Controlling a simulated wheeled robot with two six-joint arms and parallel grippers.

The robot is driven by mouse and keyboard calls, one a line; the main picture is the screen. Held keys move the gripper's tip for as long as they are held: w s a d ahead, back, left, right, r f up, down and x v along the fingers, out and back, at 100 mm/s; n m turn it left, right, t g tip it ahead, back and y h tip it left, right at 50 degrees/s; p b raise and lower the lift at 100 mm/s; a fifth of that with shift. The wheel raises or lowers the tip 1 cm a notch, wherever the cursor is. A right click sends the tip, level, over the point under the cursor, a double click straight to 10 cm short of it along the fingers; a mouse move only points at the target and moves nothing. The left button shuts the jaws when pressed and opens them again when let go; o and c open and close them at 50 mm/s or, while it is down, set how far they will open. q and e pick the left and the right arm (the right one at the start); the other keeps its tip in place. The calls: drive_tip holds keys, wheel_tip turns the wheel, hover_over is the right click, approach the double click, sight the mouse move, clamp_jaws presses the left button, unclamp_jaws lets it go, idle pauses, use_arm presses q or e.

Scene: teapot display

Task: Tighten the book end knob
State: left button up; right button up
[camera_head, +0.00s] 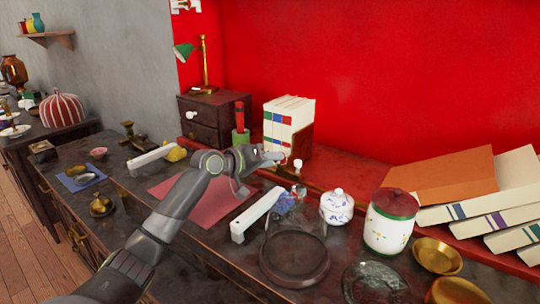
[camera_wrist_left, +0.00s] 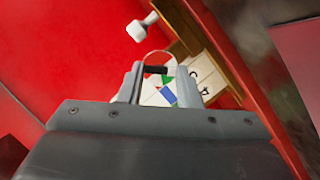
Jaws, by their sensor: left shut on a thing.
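The book end (camera_head: 304,143) is a brown wooden panel at the right end of a row of pale books. Its white knob (camera_head: 298,163) shows low at the front; in the left wrist view the knob (camera_wrist_left: 140,27) is at the top, apart from my fingers. My left gripper (camera_head: 268,157) is in front of the books, left of the knob. In the left wrist view my left gripper (camera_wrist_left: 157,82) is shut on a small dark piece (camera_wrist_left: 155,69) with a thin curved rim; I cannot tell what it is. My right gripper is not in view.
A wooden drawer box (camera_head: 213,112) stands left of the books (camera_head: 285,112). A blue-white lidded pot (camera_head: 337,207), a red-lidded jar (camera_head: 390,222) and a dark round stand (camera_head: 294,262) are at the right. A red mat (camera_head: 210,208) lies under my arm.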

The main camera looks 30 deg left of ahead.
use_arm(q)
drive_tip(key=shift+r+p, duration=0.2)
drive_tip(key=shift+p, duration=0.1)
drive_tip(key=m+y+p, duration=0.1)
drive_tip(key=p, duration=0.1)
drive_tip(key=m+p, duration=0.2)
drive_tip(key=shift+d+r+y, duration=0.15)
drive_tip(key=shift+d+y, duration=0.05)
drive_tip(key=shift+y, duration=0.2)
drive_tip(key=shift+s+d+m+y+p, duration=0.15)
drive_tip(key=shift+m+y+p, duration=0.55)
drive_tip(key=shift+m+p, duration=0.45)
drive_tip(key=shift+p, duration=0.3)
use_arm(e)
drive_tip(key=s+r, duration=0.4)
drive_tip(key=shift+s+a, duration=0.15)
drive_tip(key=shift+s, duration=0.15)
use_arm(q)
drive_tip(key=shift+f, duration=0.25)
drive_tip(key=o, duration=1)
drive_tip(key=shift+r, duration=0.1)
drive_tip(key=v, duration=1.7)
drive_tip(key=shift+s+d+r+p, duration=0.1)
drive_tip(key=shift+d+r+p, duration=0.15)
drive_tip(key=shift+p, duration=0.15)
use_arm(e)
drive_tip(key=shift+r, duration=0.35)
